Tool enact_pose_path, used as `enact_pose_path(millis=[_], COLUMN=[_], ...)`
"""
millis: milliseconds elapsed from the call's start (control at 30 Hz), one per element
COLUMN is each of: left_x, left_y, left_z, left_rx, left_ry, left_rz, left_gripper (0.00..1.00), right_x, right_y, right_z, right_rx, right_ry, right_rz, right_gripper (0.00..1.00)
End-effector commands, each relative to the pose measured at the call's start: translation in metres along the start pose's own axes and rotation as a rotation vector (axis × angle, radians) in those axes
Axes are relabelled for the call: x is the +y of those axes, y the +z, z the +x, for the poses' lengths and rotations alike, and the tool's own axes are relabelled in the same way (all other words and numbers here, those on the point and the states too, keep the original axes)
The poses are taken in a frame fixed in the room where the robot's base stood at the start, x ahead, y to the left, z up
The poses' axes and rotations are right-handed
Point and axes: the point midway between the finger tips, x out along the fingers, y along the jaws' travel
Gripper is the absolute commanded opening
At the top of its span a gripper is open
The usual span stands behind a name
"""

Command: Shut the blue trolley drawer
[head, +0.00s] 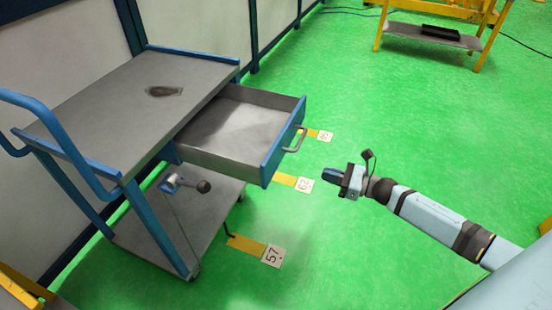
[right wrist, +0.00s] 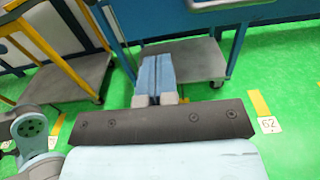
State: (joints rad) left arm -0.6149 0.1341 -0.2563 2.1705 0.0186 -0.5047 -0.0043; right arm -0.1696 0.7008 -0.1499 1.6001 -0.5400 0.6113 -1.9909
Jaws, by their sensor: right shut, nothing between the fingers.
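The blue trolley (head: 120,110) stands at the left in the head view, with a grey top. Its drawer (head: 283,148) is pulled out to the right, with an empty grey tray and a blue front. A grey handle (head: 297,138) sits on that front. My right gripper (head: 330,176) is shut and empty, to the right of and apart from the drawer front. In the right wrist view its blue fingers (right wrist: 153,75) are together, pointing toward the trolley's lower shelf (right wrist: 200,60). The handle (right wrist: 215,4) shows at the top edge there. My left gripper is not in view.
A grey object with a dark knob (head: 203,187) shows at the lower shelf. Yellow floor markers with number cards (head: 271,256) lie beside the trolley. A yellow-framed bench (head: 432,36) stands at the back right. The green floor between is clear.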

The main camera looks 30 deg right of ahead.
Motion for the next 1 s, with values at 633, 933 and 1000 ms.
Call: enact_pose_path(millis=[633, 933, 1000], left_x=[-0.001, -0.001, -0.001], left_y=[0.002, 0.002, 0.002], left_z=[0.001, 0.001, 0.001], left_rx=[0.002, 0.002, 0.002], left_ry=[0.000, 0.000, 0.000], left_rz=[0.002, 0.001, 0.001], left_gripper=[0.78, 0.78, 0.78], right_x=[-0.001, -0.001, -0.001], right_y=[0.002, 0.001, 0.000], right_z=[0.108, 0.138, 0.139], right_rx=[-0.002, 0.001, 0.002], right_ry=[0.003, 0.002, 0.003], right_rz=[-0.013, -0.012, -0.012], right_gripper=[0.00, 0.00, 0.00])
